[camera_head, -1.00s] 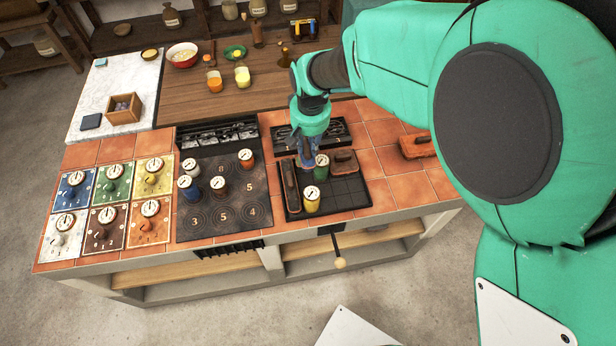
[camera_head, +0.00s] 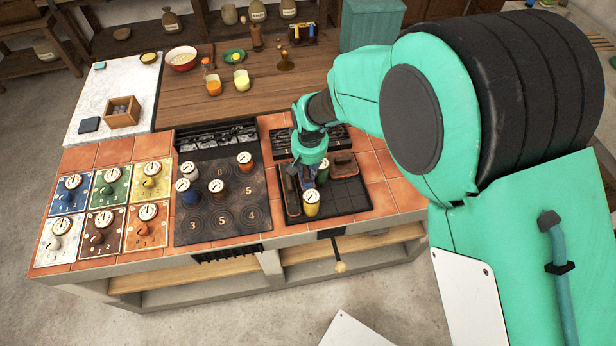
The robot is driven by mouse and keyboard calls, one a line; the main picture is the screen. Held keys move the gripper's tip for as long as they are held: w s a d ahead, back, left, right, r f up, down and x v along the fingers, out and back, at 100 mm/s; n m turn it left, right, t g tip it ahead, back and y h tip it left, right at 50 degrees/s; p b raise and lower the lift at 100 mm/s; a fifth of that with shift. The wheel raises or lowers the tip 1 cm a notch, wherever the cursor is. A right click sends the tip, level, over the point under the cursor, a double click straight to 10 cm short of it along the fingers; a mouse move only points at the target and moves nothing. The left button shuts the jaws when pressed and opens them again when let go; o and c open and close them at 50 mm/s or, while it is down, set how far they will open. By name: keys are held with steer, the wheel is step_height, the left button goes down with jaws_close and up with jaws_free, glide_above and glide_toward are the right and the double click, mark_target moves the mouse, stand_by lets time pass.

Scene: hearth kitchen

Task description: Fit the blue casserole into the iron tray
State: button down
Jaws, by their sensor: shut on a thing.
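The black iron tray (camera_head: 346,196) lies on the tiled counter, its right and front part bare and divided by grid lines. My gripper (camera_head: 308,172) is over the tray's back left part, shut on what looks like the blue casserole (camera_head: 308,180). Only a small blue patch of it shows under and between the fingers, and I cannot tell whether it touches the tray. A long brown dish (camera_head: 291,191) lies along the tray's left side. A yellow pot (camera_head: 311,205) stands in front, a green pot (camera_head: 323,172) just right of my gripper, and a brown dish (camera_head: 342,167) at the back right.
Left of the tray is a dark numbered hob (camera_head: 223,227) with several gauge-topped pots, one of them blue (camera_head: 188,193). Coloured dial panels (camera_head: 110,187) are farther left. A wooden worktop (camera_head: 200,100) with bowls and jars lies behind. My arm hides the counter's right end.

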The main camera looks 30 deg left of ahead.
steer(key=shift+f, duration=0.1)
steer(key=shift+f+b, duration=0.35)
steer(key=shift+f, duration=1.8)
steer(key=c, duration=1.8)
jaws_free()
steer(key=shift+f, duration=0.15)
steer(key=shift+o, duration=0.2)
steer(key=r, duration=0.4)
steer(key=r+p, duration=0.1)
steer(key=r, duration=0.3)
steer(key=s+d+r, duration=0.1)
steer(key=r, duration=0.3)
steer(key=shift+r+p, duration=0.1)
steer(key=shift+p, duration=0.2)
